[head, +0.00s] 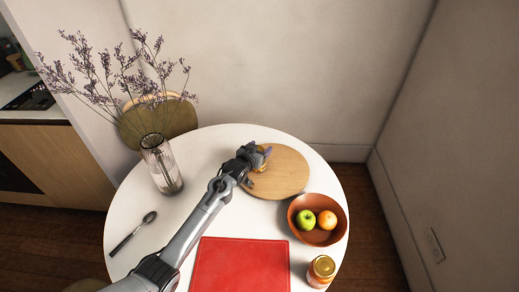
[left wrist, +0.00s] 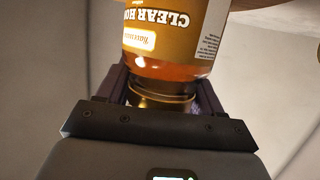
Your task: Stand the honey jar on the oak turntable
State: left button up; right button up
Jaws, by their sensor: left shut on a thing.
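My left gripper (head: 258,156) is shut on the honey jar (head: 264,165), holding it by its gold lid. In the left wrist view the jar (left wrist: 175,35) shows amber glass and a brown label reading "CLEAR HO", upside down in the picture, and the gripper's fingers (left wrist: 165,95) lie on both sides of the lid. In the head view the gripper and jar are over the left part of the oak turntable (head: 285,172), a round wooden board. The gripper hides most of the jar there, and I cannot tell whether its base touches the board. My right gripper is not in view.
A terracotta bowl (head: 298,229) with a green apple and an orange fruit stands right of the turntable. A lidded jar (head: 320,271) stands at the front right, beside a red board (head: 240,268). A glass vase (head: 160,165) with tall dried flowers and a spoon (head: 132,234) are at left.

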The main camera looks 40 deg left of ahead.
pick_arm(q)
jog(key=o, duration=1.5)
jog(key=shift+f, duration=0.1)
